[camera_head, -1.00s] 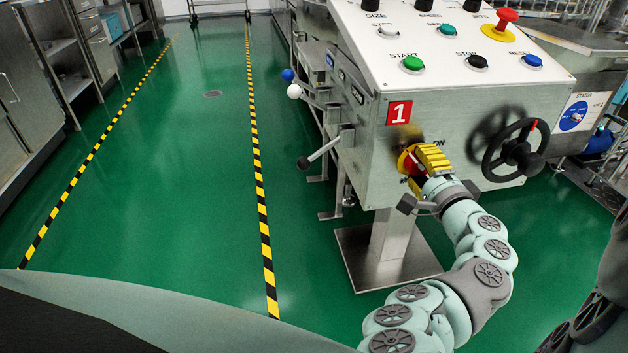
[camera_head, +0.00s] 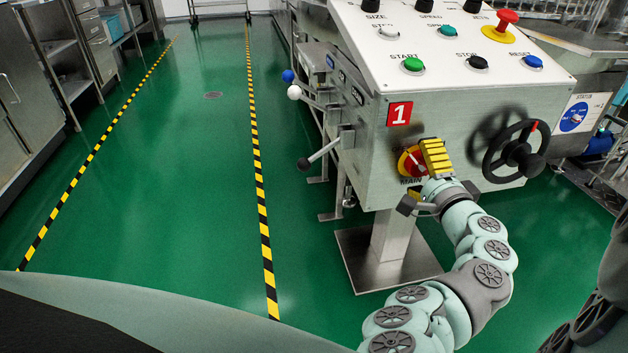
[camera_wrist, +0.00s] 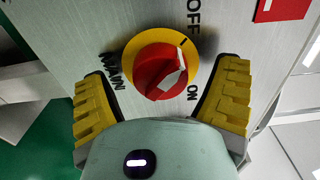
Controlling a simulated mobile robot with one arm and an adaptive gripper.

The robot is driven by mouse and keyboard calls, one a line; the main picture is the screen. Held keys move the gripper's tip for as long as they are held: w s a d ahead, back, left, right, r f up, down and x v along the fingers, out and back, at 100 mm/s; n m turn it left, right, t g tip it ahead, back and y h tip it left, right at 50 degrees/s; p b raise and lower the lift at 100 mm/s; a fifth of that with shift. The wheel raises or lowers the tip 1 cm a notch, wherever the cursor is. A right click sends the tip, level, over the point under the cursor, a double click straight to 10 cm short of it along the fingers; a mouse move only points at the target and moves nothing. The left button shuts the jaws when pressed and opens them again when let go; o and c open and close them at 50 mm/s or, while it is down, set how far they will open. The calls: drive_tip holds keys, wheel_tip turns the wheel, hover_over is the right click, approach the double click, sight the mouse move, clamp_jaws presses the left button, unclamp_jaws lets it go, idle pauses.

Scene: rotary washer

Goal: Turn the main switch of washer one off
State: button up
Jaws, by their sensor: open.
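The main switch is a red knob on a round yellow plate, low on the front of washer one (camera_head: 400,113). In the wrist view, the red knob (camera_wrist: 155,72) sits in the upper middle, with labels OFF above, ON at lower right and MAIN at left. Its white marker lies on the right half; I cannot tell which label it points at. My gripper (camera_head: 425,172) is open in front of the panel. In the wrist view, its yellow fingers stand on either side of the knob, apart from it. In the head view, one finger hides the panel right of the knob.
A black handwheel (camera_head: 516,150) sticks out close to the right of my gripper. Lever handles (camera_head: 318,153) project at the washer's left. Push buttons (camera_head: 477,63) and a red emergency stop (camera_head: 507,20) are on the sloped top. Green floor (camera_head: 190,180) is open at left.

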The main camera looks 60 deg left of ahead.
drive_tip(key=v, duration=1.2)
idle(0.4)
